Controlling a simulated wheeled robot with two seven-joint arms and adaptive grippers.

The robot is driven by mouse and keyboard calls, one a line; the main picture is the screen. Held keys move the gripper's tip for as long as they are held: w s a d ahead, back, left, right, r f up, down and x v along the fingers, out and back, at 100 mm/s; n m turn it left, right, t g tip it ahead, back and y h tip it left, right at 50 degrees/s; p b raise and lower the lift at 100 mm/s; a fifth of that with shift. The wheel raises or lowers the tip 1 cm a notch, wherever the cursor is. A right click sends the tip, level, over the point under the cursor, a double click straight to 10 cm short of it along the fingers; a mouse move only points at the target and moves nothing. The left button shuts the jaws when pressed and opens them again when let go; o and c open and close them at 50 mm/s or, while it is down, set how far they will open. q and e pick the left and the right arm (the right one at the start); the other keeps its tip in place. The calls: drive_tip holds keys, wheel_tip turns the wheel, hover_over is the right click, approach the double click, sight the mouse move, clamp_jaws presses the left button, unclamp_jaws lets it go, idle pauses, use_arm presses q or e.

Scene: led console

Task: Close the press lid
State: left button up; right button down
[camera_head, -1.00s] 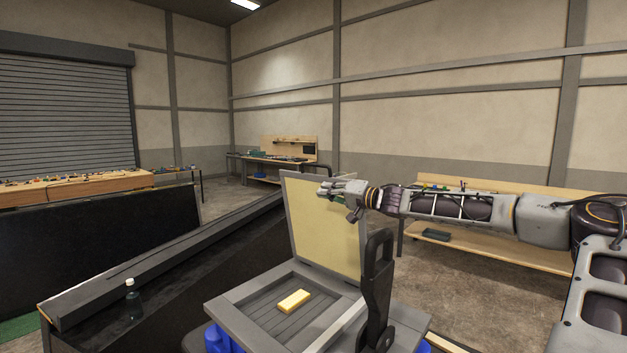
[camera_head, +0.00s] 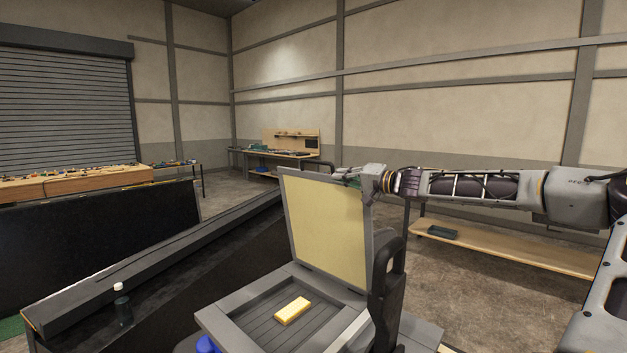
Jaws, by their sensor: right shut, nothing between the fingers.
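The press lid (camera_head: 325,231) is a pale yellow panel in a grey frame. It stands raised, close to upright, at the back of the grey press base (camera_head: 233,318). A yellow block (camera_head: 292,310) lies on the slatted floor of the base. A black lever (camera_head: 386,290) stands at the press's right side. My right gripper (camera_head: 345,177) is shut and empty. It is at the lid's upper right corner, partly behind the lid's top edge. I cannot tell whether it touches the lid. My left gripper is not in view.
A dark bench with a raised ledge (camera_head: 150,262) runs along the left, with a small bottle (camera_head: 123,308) on it. A blue part (camera_head: 206,345) shows under the press. A wooden workbench (camera_head: 500,247) stands behind on the right. The space above the press base is clear.

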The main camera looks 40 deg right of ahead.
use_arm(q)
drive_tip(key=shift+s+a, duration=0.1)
use_arm(e)
drive_tip(key=shift+s+a, duration=0.1)
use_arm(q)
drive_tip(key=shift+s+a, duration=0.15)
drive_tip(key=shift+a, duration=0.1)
use_arm(e)
drive_tip(key=shift+r, duration=0.1)
use_arm(q)
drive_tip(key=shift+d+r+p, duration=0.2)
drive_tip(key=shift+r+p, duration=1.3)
drive_tip(key=shift+p, duration=0.05)
use_arm(e)
drive_tip(key=w+a, duration=0.1)
drive_tip(key=w, duration=0.8)
drive_tip(key=shift+w, duration=0.3)
drive_tip(key=shift+w+a, duration=0.1)
drive_tip(key=shift+w, duration=0.05)
